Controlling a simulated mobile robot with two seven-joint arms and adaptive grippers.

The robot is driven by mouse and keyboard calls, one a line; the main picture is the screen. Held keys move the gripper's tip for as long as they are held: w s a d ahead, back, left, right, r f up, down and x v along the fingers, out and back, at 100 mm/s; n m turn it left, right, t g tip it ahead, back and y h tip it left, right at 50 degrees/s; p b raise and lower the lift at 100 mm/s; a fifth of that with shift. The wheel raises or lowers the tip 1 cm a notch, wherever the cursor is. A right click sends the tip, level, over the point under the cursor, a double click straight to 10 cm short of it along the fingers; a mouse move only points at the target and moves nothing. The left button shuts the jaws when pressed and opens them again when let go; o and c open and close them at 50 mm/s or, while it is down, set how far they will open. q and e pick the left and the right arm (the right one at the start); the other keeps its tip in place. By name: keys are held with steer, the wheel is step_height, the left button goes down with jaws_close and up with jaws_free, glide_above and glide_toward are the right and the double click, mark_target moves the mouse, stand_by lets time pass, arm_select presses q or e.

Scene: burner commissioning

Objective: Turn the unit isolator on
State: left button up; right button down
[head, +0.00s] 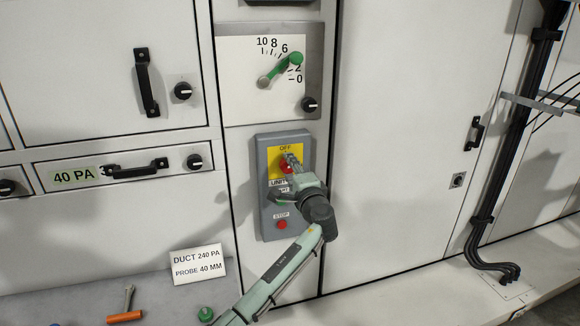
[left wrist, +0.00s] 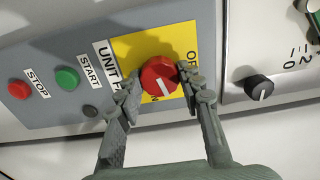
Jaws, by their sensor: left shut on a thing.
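The unit isolator is a red rotary knob (head: 286,168) on a yellow plate (head: 300,153) of the grey control box (head: 263,214). OFF is printed above it in the head view. In the left wrist view, the red knob (left wrist: 158,76) sits between the fingers of my left gripper (left wrist: 158,84), which is shut on it. Its white mark points toward the lower side of that picture, near the partly hidden ON lettering. I cannot tell its exact setting. In the head view, my left gripper (head: 292,166) covers part of the knob and label. My right gripper is not in view.
Below the isolator are a green START button (left wrist: 67,78) and a red STOP button (head: 281,224). A gauge panel with a green lever (head: 285,68) and a black knob (head: 309,104) is above. A sign (head: 198,264) and an orange-handled tool (head: 125,317) are on the ledge.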

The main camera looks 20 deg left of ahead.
arm_select(q)
steer(key=shift+m, duration=1.3)
steer(key=o, duration=1.2)
steer(key=shift+c, duration=0.2)
steer(key=shift+d, duration=0.1)
steer(key=v, duration=1.2)
